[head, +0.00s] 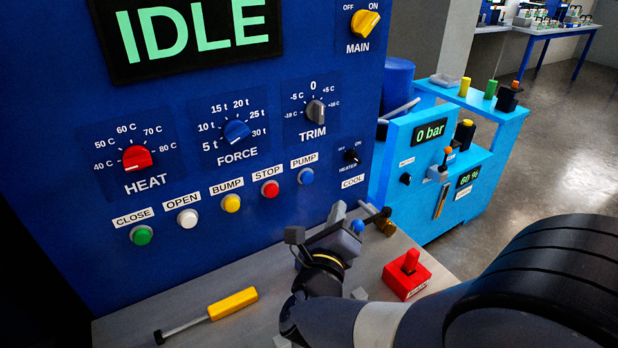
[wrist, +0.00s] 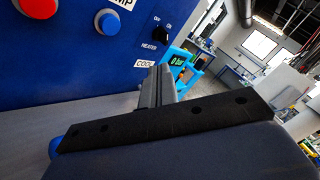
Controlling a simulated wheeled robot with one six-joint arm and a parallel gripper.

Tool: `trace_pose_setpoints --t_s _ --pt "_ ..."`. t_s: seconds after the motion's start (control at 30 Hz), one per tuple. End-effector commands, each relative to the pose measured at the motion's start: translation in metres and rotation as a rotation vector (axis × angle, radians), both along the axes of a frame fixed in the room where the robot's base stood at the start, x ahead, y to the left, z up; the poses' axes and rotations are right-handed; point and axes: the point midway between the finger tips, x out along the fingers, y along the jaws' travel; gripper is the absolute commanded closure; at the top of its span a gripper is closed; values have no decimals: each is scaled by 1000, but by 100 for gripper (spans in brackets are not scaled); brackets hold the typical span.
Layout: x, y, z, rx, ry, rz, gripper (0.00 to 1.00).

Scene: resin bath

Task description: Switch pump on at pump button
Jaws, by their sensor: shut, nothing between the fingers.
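The pump button (head: 306,176) is a round blue button at the right end of the row on the blue panel, under the label PUMP. It also shows at the upper left of the wrist view (wrist: 108,21), where its label is partly cut off. My gripper (head: 338,211) is shut and empty, below and to the right of the button in the head view. In the wrist view the closed fingers (wrist: 159,72) point toward the panel near the COOL label, right of and below the button. No contact with the button shows.
The red stop button (head: 270,189) sits left of the pump button. The heater switch (head: 351,156) is to its right. A yellow-handled screwdriver (head: 232,303) and a red box with a lever (head: 407,274) lie on the grey shelf. A light-blue cart (head: 400,200) stands beyond.

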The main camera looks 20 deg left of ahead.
Motion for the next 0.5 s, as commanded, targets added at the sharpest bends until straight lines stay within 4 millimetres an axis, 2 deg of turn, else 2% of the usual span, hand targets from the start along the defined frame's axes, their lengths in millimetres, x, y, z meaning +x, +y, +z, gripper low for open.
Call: trace_pose_setpoints --t_s 0.27,0.5 --pt "26 30 3 -1 1 0 100" --pt "44 51 -2 1 0 0 100"
